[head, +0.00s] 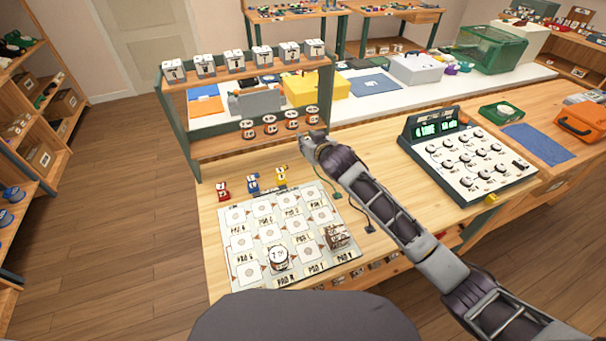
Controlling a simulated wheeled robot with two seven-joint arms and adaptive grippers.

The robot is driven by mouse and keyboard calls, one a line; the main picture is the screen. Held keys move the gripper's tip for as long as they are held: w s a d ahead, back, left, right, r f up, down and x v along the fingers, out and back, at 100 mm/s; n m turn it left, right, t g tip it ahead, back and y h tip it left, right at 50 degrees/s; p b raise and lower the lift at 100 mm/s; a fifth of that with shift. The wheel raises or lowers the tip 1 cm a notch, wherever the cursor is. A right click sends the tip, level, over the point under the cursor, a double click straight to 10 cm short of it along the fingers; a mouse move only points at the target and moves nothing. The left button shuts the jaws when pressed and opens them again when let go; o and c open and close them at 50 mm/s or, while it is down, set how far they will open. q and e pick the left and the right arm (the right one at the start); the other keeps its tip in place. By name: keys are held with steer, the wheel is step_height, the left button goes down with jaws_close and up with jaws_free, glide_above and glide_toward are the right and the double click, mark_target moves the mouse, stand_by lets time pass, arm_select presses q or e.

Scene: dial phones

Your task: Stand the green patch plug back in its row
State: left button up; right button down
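A red plug (223,190), a blue plug (252,183) and a yellow plug (282,176) stand in a row behind the pad mat (240,262). Thin dark cables run beside my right arm, one ending in a small dark green piece (337,196) on the table and one in a dark piece (370,229). My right gripper (312,138) is beyond the yellow plug, to its right, by the rack's lower shelf. Its fingers are small and partly hidden, so their opening and any held thing are unclear. My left gripper is out of view.
A rack (180,145) with boxes on top and several round labelled pieces on its lower shelf stands behind the plugs. A white round piece (278,259) and a brown block (337,237) sit on the mat. A dial console (466,165) stands right of my arm.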

steer(key=shift+d, duration=0.1)
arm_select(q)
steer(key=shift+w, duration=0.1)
arm_select(e)
steer(key=shift+f, duration=0.1)
stand_by(0.4)
step_height(320, 180, down, 6)
steer(key=shift+r, duration=0.1)
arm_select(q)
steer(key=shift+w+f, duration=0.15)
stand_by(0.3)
arm_select(e)
steer(key=shift+f+b, duration=0.35)
steer(key=shift+f, duration=1.15)
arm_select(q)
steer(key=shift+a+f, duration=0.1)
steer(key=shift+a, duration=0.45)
arm_select(e)
steer(key=shift+f, duration=0.45)
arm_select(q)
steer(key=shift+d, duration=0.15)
arm_select(e)
steer(key=shift+f, duration=0.15)
